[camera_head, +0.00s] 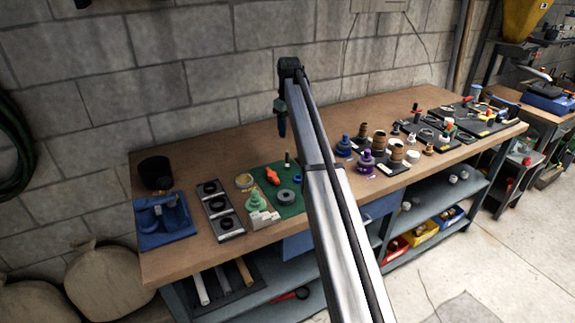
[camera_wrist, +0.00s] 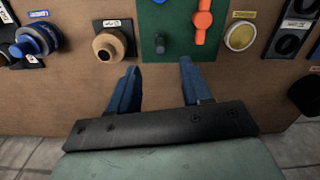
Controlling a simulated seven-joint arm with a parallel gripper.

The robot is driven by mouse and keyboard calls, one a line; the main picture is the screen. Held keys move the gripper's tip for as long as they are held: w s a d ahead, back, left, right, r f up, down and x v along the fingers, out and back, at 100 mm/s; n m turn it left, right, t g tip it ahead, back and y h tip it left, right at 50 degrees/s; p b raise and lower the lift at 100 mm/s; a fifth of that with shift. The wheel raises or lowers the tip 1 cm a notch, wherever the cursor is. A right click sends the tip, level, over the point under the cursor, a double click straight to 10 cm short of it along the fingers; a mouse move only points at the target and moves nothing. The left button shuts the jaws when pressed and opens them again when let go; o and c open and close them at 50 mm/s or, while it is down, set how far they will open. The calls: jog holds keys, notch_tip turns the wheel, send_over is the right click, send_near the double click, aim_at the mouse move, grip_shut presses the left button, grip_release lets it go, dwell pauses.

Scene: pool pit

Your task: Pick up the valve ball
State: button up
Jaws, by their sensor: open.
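My gripper (camera_wrist: 158,68) is open and empty, its two blue fingers pointing toward the objects at the top of the wrist view. In the head view my gripper (camera_head: 282,134) hangs above the back part of the bench, near the wall. A rounded brown piece with a dark opening (camera_wrist: 108,46) sits on a small black labelled base, ahead and left of the fingers in the wrist view. It is the most ball-like thing there, but I cannot tell for sure that it is the valve ball. My arm seems to hide it in the head view.
A blue fitting (camera_wrist: 38,40) stands left of the brown piece. A yellow-topped disc (camera_wrist: 240,35) lies right. The wooden bench (camera_head: 215,155) is bare toward the wall.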

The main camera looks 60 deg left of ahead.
aim_at(288, 152)
notch_tip(288, 152, down, 7)
jog(key=shift+f, duration=0.1)
jog(key=shift+a+f, duration=0.2)
jog(key=shift+f, duration=1.15)
jog(key=shift+a+f, duration=0.2)
jog(key=shift+f, duration=1.15)
jog(key=shift+c, duration=0.3)
grip_shut()
